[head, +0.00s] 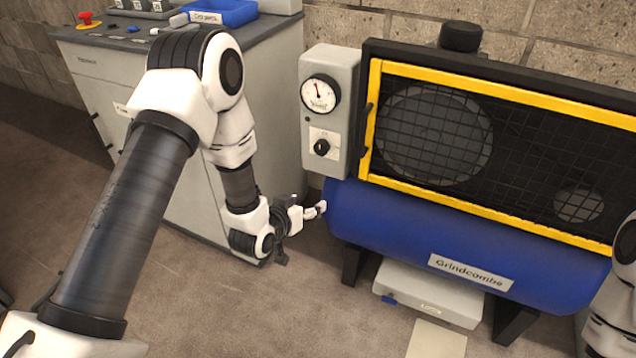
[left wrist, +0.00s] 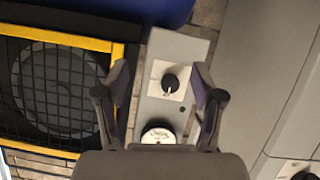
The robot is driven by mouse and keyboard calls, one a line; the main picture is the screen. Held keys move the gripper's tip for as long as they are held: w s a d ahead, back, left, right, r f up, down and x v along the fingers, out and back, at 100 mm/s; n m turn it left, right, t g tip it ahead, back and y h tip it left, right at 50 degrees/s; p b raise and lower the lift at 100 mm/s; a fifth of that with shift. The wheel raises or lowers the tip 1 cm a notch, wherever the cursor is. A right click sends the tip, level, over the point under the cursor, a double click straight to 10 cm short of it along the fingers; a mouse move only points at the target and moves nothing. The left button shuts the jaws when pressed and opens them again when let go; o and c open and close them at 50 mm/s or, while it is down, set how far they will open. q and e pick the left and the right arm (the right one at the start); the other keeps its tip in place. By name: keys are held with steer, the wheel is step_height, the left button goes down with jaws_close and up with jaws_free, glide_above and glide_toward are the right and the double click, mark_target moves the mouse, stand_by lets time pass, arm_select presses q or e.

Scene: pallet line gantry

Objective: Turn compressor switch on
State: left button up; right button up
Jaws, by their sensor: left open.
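The compressor switch is a black rotary knob (head: 322,147) on a pale plate, on the front of a grey control box (head: 343,70). A round white gauge (head: 319,94) sits above it. My left gripper (head: 321,208) is in front of and below the box in the head view, apart from the knob. In the left wrist view the fingers (left wrist: 161,84) are open and empty, and the knob (left wrist: 170,82) appears between them, farther off. The knob's exact setting is too small to read. My right gripper is out of view; only part of my right arm shows at the right edge.
The blue compressor tank (head: 450,240) stands right of the gripper, below a yellow-framed mesh guard (head: 500,75). A grey cabinet (head: 185,150) stands on the left, with a blue tray (head: 226,12) on top. A white box (head: 425,294) lies under the tank.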

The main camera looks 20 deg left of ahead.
mark_target(320, 150)
arm_select(q)
steer(key=w+a+r+t+b, duration=0.1)
steer(key=w+b, duration=0.4)
steer(key=w+a+r+t+b, duration=0.1)
steer(key=w+t+b, duration=0.1)
steer(key=w+b, duration=0.3)
steer(key=w+a+r+t+b, duration=0.1)
steer(key=w+r+t+b, duration=0.1)
steer(key=w+b, duration=0.3)
steer(key=shift+w+a+n+y, duration=0.1)
steer(key=shift+n+y, duration=0.2)
steer(key=shift+n, duration=0.1)
steer(key=c, duration=1.1)
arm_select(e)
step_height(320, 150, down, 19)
